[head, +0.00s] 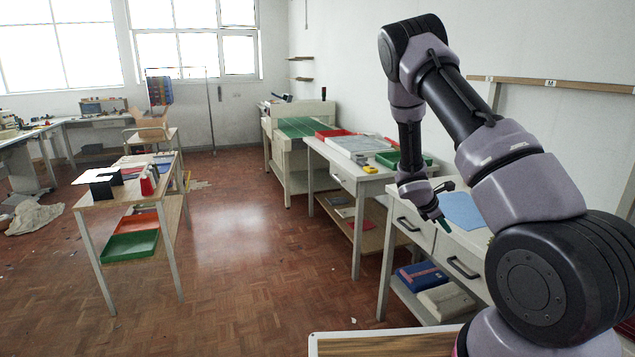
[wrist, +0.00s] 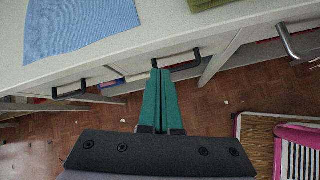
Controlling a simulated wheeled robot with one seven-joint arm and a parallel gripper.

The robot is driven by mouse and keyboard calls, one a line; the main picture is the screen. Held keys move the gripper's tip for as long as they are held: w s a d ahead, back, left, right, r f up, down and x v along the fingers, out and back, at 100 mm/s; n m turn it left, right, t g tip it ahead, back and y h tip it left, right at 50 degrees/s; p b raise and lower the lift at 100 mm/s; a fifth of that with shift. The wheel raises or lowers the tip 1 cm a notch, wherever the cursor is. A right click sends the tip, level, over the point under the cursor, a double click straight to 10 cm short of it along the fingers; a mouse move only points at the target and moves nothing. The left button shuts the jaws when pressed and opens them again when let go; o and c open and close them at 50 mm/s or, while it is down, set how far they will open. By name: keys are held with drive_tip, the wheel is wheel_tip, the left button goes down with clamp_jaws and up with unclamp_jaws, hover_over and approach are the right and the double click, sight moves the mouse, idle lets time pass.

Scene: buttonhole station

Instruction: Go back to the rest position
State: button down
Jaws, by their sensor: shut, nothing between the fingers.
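My gripper (head: 441,221) hangs at the end of my bent arm, in front of the right-hand drawer table's edge in the head view. In the wrist view, its two green fingers (wrist: 161,75) are together, with nothing between them. They point towards the table's drawer front, over the floor gap. The light table (wrist: 190,30) carries a blue cloth (wrist: 75,28) at the upper left of the wrist view. The blue cloth also shows in the head view (head: 462,210), just right of the gripper.
A second drawer table (head: 345,172) with trays stands further back. A side table (head: 130,190) with a green tray (head: 130,245) below stands at left. Open parquet floor (head: 240,240) lies between. A wood-topped surface (head: 380,344) is at the bottom; a pink-edged one (wrist: 255,140) is at lower right.

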drive_tip(key=s+a+r+m+y, duration=0.1)
drive_tip(key=s+a+r+m, duration=0.2)
drive_tip(key=r, duration=0.5)
drive_tip(key=s+a+r+m+y, duration=0.15)
drive_tip(key=s+r+m, duration=0.3)
drive_tip(key=r, duration=0.45)
drive_tip(key=s+a+r+m+y, duration=0.1)
drive_tip(key=s+r+m, duration=0.2)
drive_tip(key=r+m, duration=0.35)
drive_tip(key=s+a+r+m+t+y, duration=0.2)
drive_tip(key=s+a+r+m+y, duration=0.1)
drive_tip(key=s+a+r, duration=0.4)
drive_tip(key=s+a+r+m+t+y, duration=0.2)
drive_tip(key=s+a+r, duration=0.5)
drive_tip(key=s, duration=0.6)
wheel_tip(320, 180, up, 3)
drive_tip(key=m+y, duration=0.1)
drive_tip(key=m, duration=0.1)
drive_tip(key=shift+s+m+t+y, duration=0.25)
drive_tip(key=shift+m+t+y, duration=0.05)
drive_tip(key=shift+y, duration=0.05)
drive_tip(key=shift+d+f, duration=0.1)
drive_tip(key=shift+d, duration=0.05)
